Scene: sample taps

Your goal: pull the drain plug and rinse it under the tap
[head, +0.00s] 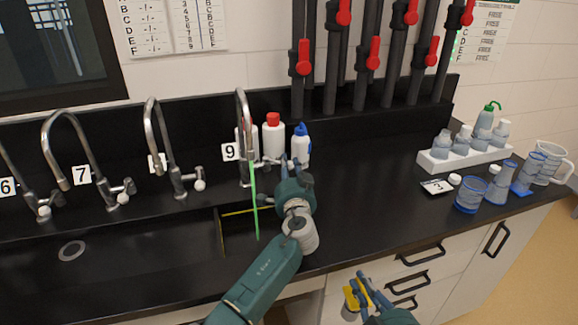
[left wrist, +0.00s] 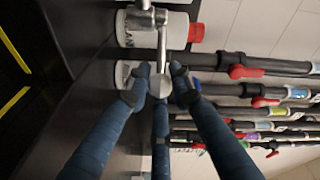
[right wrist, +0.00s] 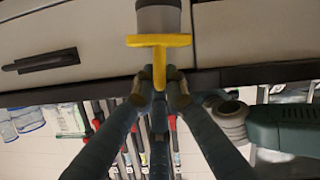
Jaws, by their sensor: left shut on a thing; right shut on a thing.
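The tap labelled 9 (head: 243,120) has a tall curved spout, and a thin green streak (head: 256,210) hangs straight down below it into the sink. My left gripper (head: 272,198) is at this tap's lever. In the left wrist view its fingers (left wrist: 160,82) are closed on the lever's round metal knob (left wrist: 160,88). The drain plug is a grey cylinder (right wrist: 158,18) with a yellow T-handle (right wrist: 159,42). My right gripper (right wrist: 159,88) is shut on the handle's stem. In the head view, my right gripper (head: 365,290) holds the plug in front of the counter, outside the sink.
The black sink (head: 150,270) has a round drain ring (head: 72,250) at left. Other taps 6 and 7 (head: 83,175) stand along the back. Bottles (head: 273,137) stand behind tap 9. Labware (head: 470,195) fills the right counter; the counter between is clear.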

